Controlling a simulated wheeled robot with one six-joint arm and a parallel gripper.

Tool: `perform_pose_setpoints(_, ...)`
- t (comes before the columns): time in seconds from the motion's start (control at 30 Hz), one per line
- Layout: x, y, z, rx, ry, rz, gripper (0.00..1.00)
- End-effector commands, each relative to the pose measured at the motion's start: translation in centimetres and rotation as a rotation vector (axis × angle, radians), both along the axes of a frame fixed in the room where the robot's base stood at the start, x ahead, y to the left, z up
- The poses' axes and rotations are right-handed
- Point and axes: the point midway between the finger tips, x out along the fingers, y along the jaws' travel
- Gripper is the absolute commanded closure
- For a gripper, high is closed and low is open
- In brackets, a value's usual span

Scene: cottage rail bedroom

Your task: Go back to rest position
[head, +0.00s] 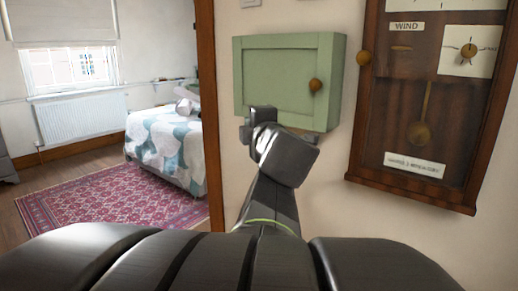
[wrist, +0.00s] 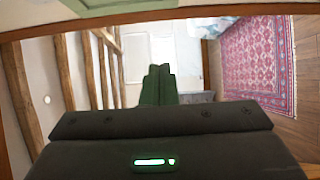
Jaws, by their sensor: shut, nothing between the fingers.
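My gripper (head: 258,112) is raised in the middle of the head view, in front of the lower left part of a green wall cabinet (head: 275,72). In the wrist view my gripper's fingers (wrist: 158,80) are together with nothing between them. The cabinet door is closed and has a round wooden knob (head: 315,86). I cannot tell whether the gripper touches the cabinet.
A dark wooden case (head: 490,130) with a pendulum and a WIND label hangs to the right of the cabinet. A doorway at left opens on a bed (head: 165,140), a red patterned rug (head: 110,200) and a radiator (head: 80,117). The rug also shows in the wrist view (wrist: 258,65).

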Motion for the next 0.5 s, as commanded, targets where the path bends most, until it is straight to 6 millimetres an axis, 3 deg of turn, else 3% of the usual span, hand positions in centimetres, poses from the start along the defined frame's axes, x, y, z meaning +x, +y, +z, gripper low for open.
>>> perform_pose_setpoints(0.5, 0.0, 5.4, -0.5, -0.001, 0.001, 0.002, 1.00)
